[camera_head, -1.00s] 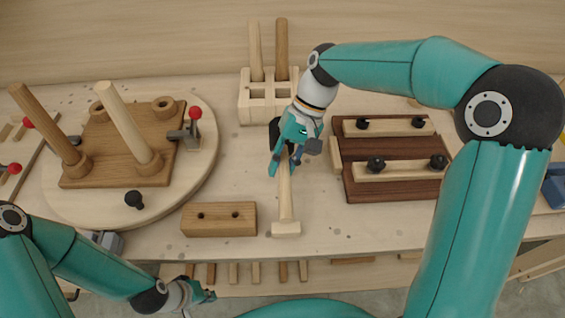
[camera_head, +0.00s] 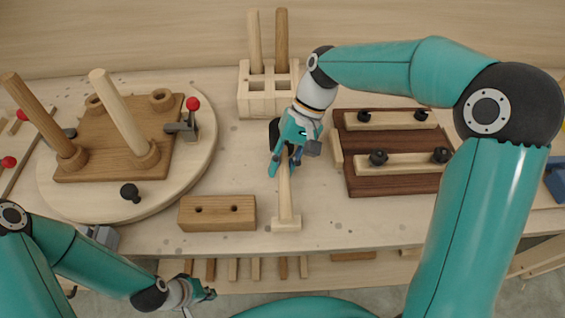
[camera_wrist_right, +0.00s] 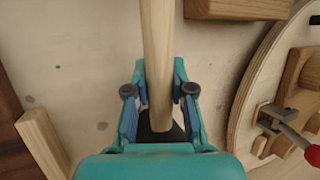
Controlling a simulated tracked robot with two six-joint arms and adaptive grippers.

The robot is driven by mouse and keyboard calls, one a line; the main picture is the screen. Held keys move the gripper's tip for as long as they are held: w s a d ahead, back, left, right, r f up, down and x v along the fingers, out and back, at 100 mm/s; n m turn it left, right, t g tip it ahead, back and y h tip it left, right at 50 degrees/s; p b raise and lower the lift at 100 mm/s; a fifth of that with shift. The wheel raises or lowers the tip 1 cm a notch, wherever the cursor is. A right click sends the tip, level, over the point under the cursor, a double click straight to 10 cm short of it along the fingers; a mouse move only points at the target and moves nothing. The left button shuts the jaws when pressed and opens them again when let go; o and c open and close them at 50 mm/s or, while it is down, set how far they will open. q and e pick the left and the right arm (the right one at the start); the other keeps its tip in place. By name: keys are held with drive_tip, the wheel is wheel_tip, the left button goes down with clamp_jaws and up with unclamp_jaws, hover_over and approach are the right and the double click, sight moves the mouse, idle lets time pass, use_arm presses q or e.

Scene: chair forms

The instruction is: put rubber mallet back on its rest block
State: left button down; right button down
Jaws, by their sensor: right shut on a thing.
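The rubber mallet has a pale wooden handle (camera_head: 285,190) and a black head (camera_head: 274,130). In the right wrist view the handle (camera_wrist_right: 157,60) runs up between the fingers, with the black head (camera_wrist_right: 160,132) close to the palm. My right gripper (camera_head: 285,160) is shut on the mallet near its head. The handle's near end overlaps a small pale block (camera_head: 287,226), which looks like the rest block. I cannot tell whether they touch. My left gripper (camera_head: 208,294) hangs low at the front edge, and its jaws are too small to read.
A round turntable (camera_head: 200,170) carries a board with two upright legs. A slotted holder (camera_head: 258,108) stands behind, and a dark clamping board (camera_head: 390,187) lies right. Bare bench shows right of the pale block.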

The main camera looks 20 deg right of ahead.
drive_tip(key=shift+f+b, duration=0.55)
drive_tip(key=shift+f, duration=0.35)
drive_tip(key=shift+f, duration=0.1)
drive_tip(key=c, duration=0.9)
unclamp_jaws()
drive_tip(key=v, duration=1.2)
